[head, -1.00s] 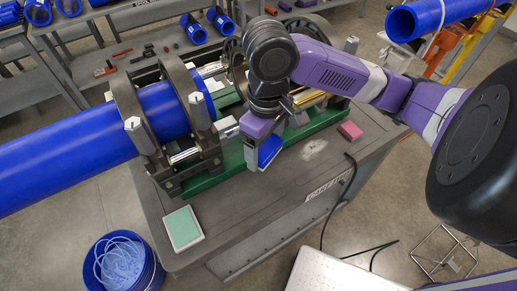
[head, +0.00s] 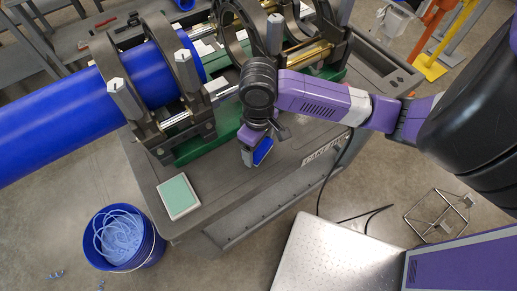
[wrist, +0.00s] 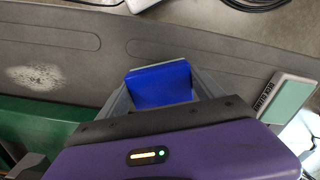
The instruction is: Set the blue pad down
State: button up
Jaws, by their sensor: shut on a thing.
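The blue pad (head: 263,151) is held between the fingers of my gripper (head: 254,152), near the front edge of the cart top (head: 232,190). In the wrist view the pad (wrist: 160,85) sits between the two grey fingers, with its blue face showing and a pale edge at its far side. My gripper is shut on it. The head view does not clearly show whether the pad's lower edge touches the cart top. My wrist hides part of the pad in the head view.
A green-topped pad (head: 178,195) lies on the cart's left front corner. Behind stands the fusion machine with its clamps (head: 185,75) and a large blue pipe (head: 75,115). A pale worn patch (wrist: 36,78) marks bare cart top. A blue bucket (head: 123,238) stands on the floor.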

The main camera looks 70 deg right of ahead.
jog(key=shift+f, duration=1)
jog(key=shift+f, duration=0.2)
jog(key=o, duration=1.6)
jog(key=shift+r, duration=0.1)
notch_tip(320, 180, up, 12)
jog(key=shift+r+p, duration=0.15)
jog(key=shift+p, duration=0.45)
